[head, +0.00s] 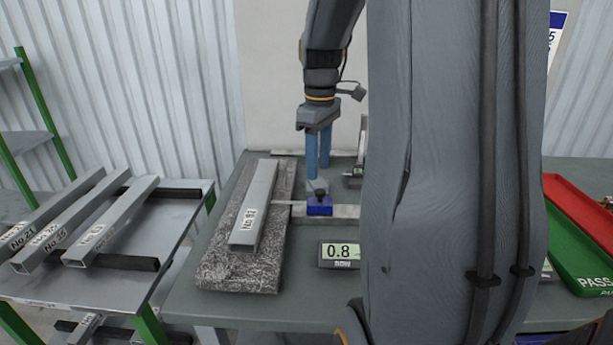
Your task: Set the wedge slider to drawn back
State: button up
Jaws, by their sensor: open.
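The wedge slider is a blue block (319,207) with a dark knob (320,193) on top. It sits on a pale rail (346,211) on the table. A thin pale strip (284,203) runs from the block left to the square tube (253,208) lying on the speckled stone plate (238,273). I cannot tell whether its tip goes under the tube. My gripper (318,168) points down with its two blue fingers apart and empty. The fingertips are close above or behind the knob; I cannot tell whether they touch it.
A side rack (110,268) with several tubes is left. Red (585,205) and green (578,252) trays are right. My arm hides the table's middle right.

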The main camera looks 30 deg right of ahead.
aim_at(321, 191)
jog(key=shift+w+d+r, duration=0.15)
jog(key=shift+w+d, duration=0.15)
jog(key=shift+d, duration=0.3)
jog(key=shift+f, duration=0.25)
jog(key=shift+f+p, duration=0.8)
jog(key=shift+f, duration=2.7)
grip_shut()
